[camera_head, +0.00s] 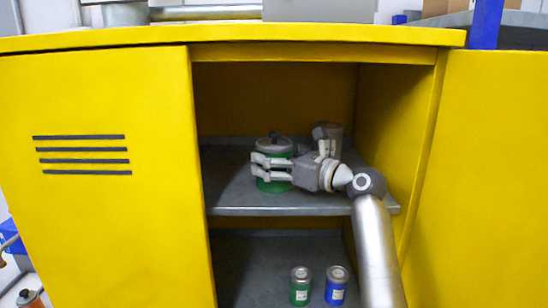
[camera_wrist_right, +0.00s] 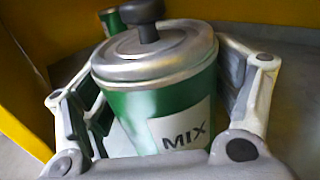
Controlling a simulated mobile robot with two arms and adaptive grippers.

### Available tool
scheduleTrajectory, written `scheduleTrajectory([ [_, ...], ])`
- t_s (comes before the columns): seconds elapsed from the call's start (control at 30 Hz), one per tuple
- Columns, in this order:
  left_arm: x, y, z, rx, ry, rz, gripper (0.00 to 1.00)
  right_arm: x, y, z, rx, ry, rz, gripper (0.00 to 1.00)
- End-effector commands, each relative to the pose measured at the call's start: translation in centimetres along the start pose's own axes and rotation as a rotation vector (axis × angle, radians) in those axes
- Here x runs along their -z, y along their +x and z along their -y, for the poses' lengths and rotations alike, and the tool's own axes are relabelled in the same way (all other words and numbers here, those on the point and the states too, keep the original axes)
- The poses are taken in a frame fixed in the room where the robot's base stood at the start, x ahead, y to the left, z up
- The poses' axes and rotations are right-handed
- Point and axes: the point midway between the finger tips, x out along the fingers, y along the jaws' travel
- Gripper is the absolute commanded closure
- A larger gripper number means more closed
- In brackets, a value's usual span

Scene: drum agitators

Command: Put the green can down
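The green can (camera_head: 273,186) has a grey lid with a dark knob and is upright at the upper shelf (camera_head: 300,200) of the yellow cabinet. In the right wrist view the green can (camera_wrist_right: 140,103) fills the middle, with a white "MIX" label. My right gripper (camera_head: 270,168) reaches in from the right, its fingers on both sides of the can and seemingly against it. In the right wrist view my right gripper (camera_wrist_right: 165,100) flanks the can. Whether the can's base touches the shelf is hard to tell. My left gripper is not in view.
A small green can (camera_head: 300,287) and a blue can (camera_head: 336,287) stand on the lower shelf. The cabinet's left door (camera_head: 100,220) and right door (camera_head: 495,180) flank the opening. Bare shelf shows left of the held can.

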Motion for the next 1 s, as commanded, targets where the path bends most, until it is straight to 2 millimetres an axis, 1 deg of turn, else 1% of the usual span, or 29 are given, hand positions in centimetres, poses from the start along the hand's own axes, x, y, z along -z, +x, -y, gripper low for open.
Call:
scheduleTrajectory([
  [0.17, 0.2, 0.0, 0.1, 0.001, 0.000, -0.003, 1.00, 0.0, 0.0, 0.0, 0.000, 0.000, 0.000, 0.05],
  [0.4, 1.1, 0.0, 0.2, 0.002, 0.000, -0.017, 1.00, -0.2, 0.0, 0.0, 0.000, 0.000, 0.000, 0.05],
  [0.47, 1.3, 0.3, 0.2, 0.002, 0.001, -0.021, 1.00, -0.1, -0.3, 0.0, 0.001, 0.000, 0.000, 0.05],
  [0.57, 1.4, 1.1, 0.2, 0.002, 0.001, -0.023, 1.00, 0.1, -1.5, 0.1, 0.002, -0.003, 0.002, 0.05],
  [0.8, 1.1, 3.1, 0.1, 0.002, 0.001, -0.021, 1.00, 0.1, -5.5, 0.0, 0.002, -0.004, 0.002, 0.05],
  [0.9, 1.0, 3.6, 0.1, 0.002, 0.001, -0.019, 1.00, 0.0, -6.7, 0.0, 0.001, -0.002, 0.003, 0.05],
  [1.0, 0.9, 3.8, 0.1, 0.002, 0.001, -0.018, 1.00, -0.1, -7.3, 0.0, 0.000, -0.001, 0.001, 0.05],
])
